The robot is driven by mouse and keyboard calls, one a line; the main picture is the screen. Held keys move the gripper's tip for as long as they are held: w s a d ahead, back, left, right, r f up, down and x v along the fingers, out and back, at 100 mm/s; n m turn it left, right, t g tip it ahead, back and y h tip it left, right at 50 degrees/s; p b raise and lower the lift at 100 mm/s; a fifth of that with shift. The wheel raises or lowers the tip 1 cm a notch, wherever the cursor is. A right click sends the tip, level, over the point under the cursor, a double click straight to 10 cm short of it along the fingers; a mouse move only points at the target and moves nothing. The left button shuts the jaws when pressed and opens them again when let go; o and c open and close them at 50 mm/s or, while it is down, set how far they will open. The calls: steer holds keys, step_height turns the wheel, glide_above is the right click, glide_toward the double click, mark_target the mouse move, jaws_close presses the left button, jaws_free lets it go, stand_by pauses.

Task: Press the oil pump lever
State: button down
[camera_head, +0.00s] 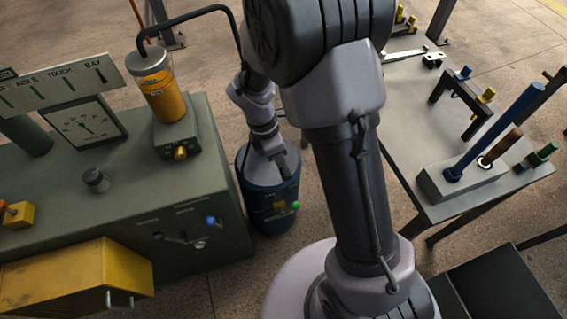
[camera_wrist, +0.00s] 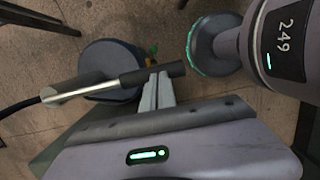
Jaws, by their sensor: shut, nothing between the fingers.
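A lever-like metal rod (camera_wrist: 93,87) with a dark grip (camera_wrist: 158,75) crosses the wrist view, with a black hose or cable at its left end. I take it for the oil pump lever. My gripper (camera_wrist: 153,92) is shut and empty, its pale fingertips right at the grip; whether they touch it I cannot tell. A blue drum (camera_wrist: 112,58) stands behind the rod. In the head view my gripper (camera_head: 277,158) is low over the blue drum (camera_head: 262,222), and the lever is not clearly visible. A yellow oil cylinder (camera_head: 163,95) with a black hose on top stands left.
A green cabinet (camera_head: 200,255) with a dial gauge (camera_head: 84,122) and a yellow drawer or box (camera_head: 75,282) fills the left. A grey table (camera_head: 405,110) on the right carries a block (camera_head: 462,180) with coloured rods. My arm hides part of the middle. Floor shows between cabinet and table.

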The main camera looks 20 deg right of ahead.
steer(key=f, duration=0.3)
steer(key=f+b, duration=0.1)
steer(key=f, duration=0.1)
steer(key=shift+w+f, duration=0.1)
steer(key=shift+w, duration=0.15)
steer(key=shift+s+f, duration=0.4)
steer(key=shift+f, duration=0.1)
steer(key=s+p+v, duration=0.3)
steer(key=p+v, duration=0.5)
steer(key=v, duration=0.6)
steer(key=shift+s+r, duration=0.25)
steer(key=shift+r, duration=0.05)
